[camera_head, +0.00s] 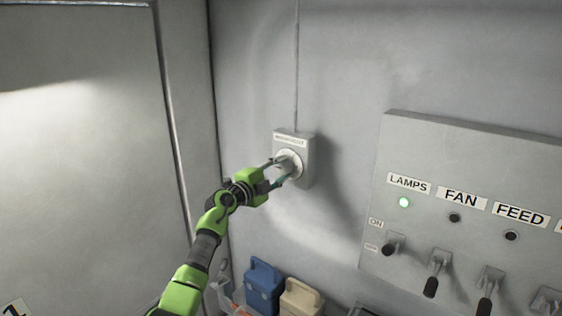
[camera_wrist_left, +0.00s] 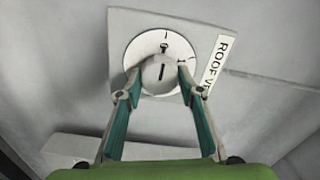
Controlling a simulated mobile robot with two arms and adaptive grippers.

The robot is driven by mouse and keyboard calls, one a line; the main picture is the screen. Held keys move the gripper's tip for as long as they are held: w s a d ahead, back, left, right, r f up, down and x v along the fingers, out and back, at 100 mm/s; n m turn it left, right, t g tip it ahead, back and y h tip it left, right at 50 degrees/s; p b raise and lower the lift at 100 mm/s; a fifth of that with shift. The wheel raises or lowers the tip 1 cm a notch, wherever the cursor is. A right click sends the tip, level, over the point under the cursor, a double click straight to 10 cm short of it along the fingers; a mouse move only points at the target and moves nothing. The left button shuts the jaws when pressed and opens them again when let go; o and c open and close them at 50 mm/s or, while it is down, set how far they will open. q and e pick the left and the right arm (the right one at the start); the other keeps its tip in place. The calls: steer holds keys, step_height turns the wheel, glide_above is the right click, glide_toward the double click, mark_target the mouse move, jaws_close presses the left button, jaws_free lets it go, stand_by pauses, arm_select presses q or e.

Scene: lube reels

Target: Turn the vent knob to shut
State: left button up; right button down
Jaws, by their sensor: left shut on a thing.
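The vent knob (camera_head: 287,163) is a pale grey round knob on a white dial, mounted on a small grey wall box (camera_head: 305,150). In the left wrist view the knob (camera_wrist_left: 159,75) has a dark line on its face, and the dial (camera_wrist_left: 139,48) behind it carries small dark marks. A label (camera_wrist_left: 218,62) beside it reads "ROOF V", the rest cut off. My left gripper (camera_head: 280,172) is shut on the knob, one finger on each side. Its fingers also show in the left wrist view (camera_wrist_left: 159,88). My right gripper is not in view.
A grey switch panel (camera_head: 480,165) labelled LAMPS, FAN and FEED stands at the right, with a lit green lamp (camera_head: 404,202) and black-handled levers. A blue container (camera_head: 263,285) and a beige one (camera_head: 300,298) stand below the box. Wall above is clear except a thin conduit.

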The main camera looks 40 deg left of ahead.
arm_select(q)
steer(key=shift+r, duration=0.1)
stand_by(0.4)
steer(key=o, duration=1.1)
steer(key=shift+w, duration=0.1)
steer(key=s, duration=1.2)
